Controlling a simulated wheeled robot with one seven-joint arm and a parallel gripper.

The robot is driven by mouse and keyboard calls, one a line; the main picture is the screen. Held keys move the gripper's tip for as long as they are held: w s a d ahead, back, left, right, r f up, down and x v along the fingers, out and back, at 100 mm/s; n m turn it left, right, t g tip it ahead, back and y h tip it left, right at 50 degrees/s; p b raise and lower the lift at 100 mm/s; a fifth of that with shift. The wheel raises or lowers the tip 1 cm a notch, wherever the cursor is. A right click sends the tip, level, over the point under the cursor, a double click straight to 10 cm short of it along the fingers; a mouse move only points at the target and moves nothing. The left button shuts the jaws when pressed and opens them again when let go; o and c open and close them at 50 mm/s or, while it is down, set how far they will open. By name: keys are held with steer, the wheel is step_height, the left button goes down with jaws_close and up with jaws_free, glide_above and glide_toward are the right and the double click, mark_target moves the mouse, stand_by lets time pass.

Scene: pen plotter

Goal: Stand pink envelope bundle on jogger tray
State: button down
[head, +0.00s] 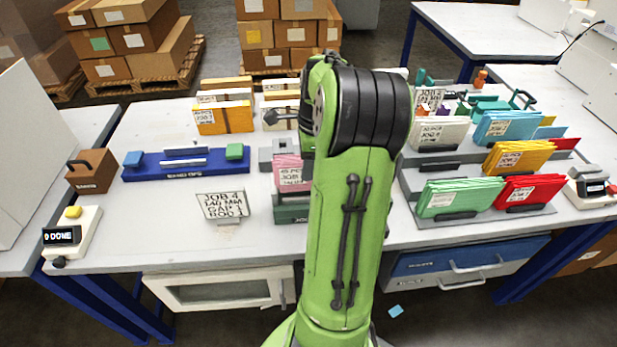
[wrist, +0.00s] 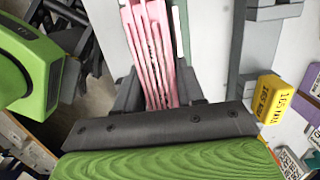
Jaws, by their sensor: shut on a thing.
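The pink envelope bundle (head: 290,174) stands upright near the middle of the table in the head view, its right part hidden behind my arm. It has a white label on its front. A dark green-grey tray (head: 291,214) shows directly below the bundle; I cannot tell whether the bundle touches it. In the wrist view the pink bundle (wrist: 150,50) runs between the jaws of my gripper (wrist: 158,92), which is shut on it. In the head view my gripper is hidden behind my green arm.
A job card (head: 222,204) stands left of the tray. A blue band tray (head: 185,164) and a brown box (head: 91,171) lie further left. Racks of green (head: 455,198), red (head: 529,189) and yellow (head: 515,157) bundles stand right of my arm.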

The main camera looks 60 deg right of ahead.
step_height(320, 180, down, 3)
steer(key=shift+r+b, duration=0.1)
steer(key=shift+b, duration=0.2)
steer(key=shift+r, duration=0.1)
steer(key=c, duration=0.7)
jaws_free()
